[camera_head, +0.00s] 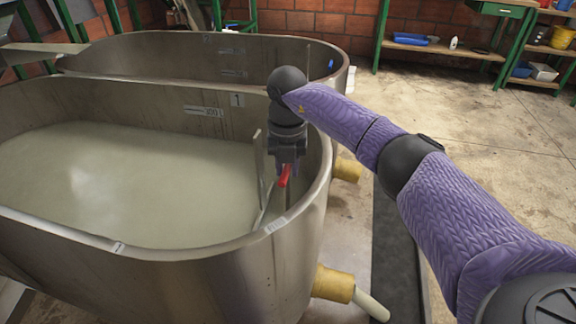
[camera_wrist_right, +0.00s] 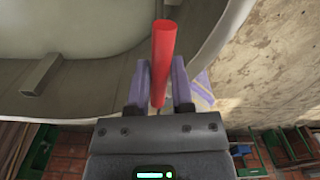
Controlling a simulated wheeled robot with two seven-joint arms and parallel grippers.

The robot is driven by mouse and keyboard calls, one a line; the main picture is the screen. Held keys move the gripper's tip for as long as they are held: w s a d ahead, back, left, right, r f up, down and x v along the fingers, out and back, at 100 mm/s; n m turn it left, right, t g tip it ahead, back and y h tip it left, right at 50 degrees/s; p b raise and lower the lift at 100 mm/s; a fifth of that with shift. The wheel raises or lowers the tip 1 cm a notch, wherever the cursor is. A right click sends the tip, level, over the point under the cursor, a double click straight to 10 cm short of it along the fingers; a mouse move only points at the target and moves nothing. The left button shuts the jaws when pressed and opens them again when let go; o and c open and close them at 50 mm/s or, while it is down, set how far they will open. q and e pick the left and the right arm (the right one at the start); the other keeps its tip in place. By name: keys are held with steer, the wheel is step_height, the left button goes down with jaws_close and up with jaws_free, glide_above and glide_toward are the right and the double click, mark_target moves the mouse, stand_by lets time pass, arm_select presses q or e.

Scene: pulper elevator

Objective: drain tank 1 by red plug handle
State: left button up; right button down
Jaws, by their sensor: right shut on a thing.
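Tank 1 (camera_head: 130,235) is a large steel oval tub in the head view, marked "1" on its inner wall and holding cloudy pale liquid (camera_head: 110,185). The red plug handle (camera_head: 284,176) shows just inside the tank's right end, near the rim. In the right wrist view the red handle (camera_wrist_right: 163,62) stands between the two purple fingers. My right gripper (camera_head: 285,165) points down at the tank's right end and is shut on the red handle. The plug's lower end is hidden. My left gripper is not in view.
A second steel tank (camera_head: 200,57) stands behind tank 1. A yellow outlet (camera_head: 333,284) with a pale pipe (camera_head: 370,304) leaves tank 1's right end low down. Green shelving (camera_head: 455,50) stands at the back right. The concrete floor (camera_head: 480,120) on the right is mostly clear.

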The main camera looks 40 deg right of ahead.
steer(key=c, duration=0.8)
jaws_free()
step_height(320, 180, up, 9)
steer(key=p, duration=0.4)
steer(key=shift+r, duration=0.1)
steer(key=shift+r+p, duration=0.3)
steer(key=shift+r, duration=0.05)
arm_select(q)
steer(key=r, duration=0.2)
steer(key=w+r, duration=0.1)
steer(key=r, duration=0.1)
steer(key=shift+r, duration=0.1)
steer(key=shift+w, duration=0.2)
arm_select(e)
steer(key=shift+f, duration=0.1)
